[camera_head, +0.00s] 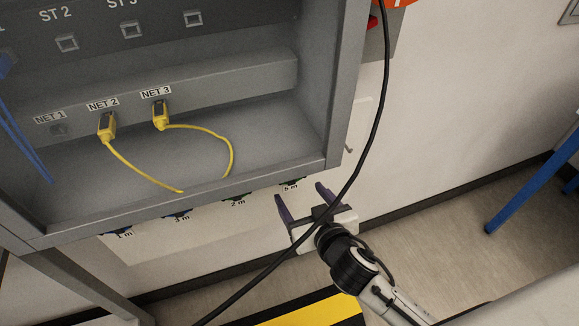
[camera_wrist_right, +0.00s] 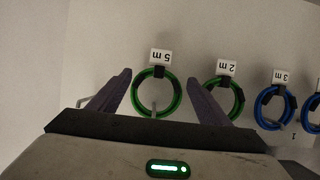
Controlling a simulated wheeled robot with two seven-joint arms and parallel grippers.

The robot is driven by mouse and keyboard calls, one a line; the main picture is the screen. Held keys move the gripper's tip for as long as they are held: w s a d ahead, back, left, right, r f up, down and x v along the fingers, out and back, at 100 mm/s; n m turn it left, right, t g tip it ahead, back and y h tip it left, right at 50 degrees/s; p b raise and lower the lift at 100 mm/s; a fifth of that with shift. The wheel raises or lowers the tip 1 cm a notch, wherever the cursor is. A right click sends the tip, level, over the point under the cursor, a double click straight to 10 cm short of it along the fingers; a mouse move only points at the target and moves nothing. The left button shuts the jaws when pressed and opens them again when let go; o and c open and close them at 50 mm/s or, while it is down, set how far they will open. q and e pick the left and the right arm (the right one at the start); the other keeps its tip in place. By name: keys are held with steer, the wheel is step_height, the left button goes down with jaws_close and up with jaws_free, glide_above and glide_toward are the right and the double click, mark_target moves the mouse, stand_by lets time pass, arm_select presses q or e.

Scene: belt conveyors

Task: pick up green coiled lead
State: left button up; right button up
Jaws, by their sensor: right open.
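In the right wrist view a green coiled lead (camera_wrist_right: 138,97) hangs on a hook under a "5 m" label, against a pale panel. A second green coiled lead (camera_wrist_right: 241,100) hangs beside it under a "2 m" label, partly behind a finger. My right gripper (camera_head: 300,193) is open and empty below the grey cabinet's right end. In the right wrist view its fingers show on either side of the "5 m" coil, not closed on it. In the head view the coils are mostly hidden by the cabinet's lower edge. My left gripper is not in view.
Blue coiled leads (camera_wrist_right: 272,108) hang beyond the green ones. The grey cabinet (camera_head: 320,172) overhangs the panel and holds a yellow cable (camera_head: 231,150) in its NET ports. A black cable (camera_head: 378,110) crosses in front of my right gripper in the head view. Floor shows at right.

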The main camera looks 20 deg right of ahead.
mark_target(291, 182)
steer(key=x, duration=0.8)
steer(key=shift+w+f, duration=0.25)
steer(key=shift+f, duration=0.1)
steer(key=shift+r, duration=0.1)
steer(key=c, duration=1.6)
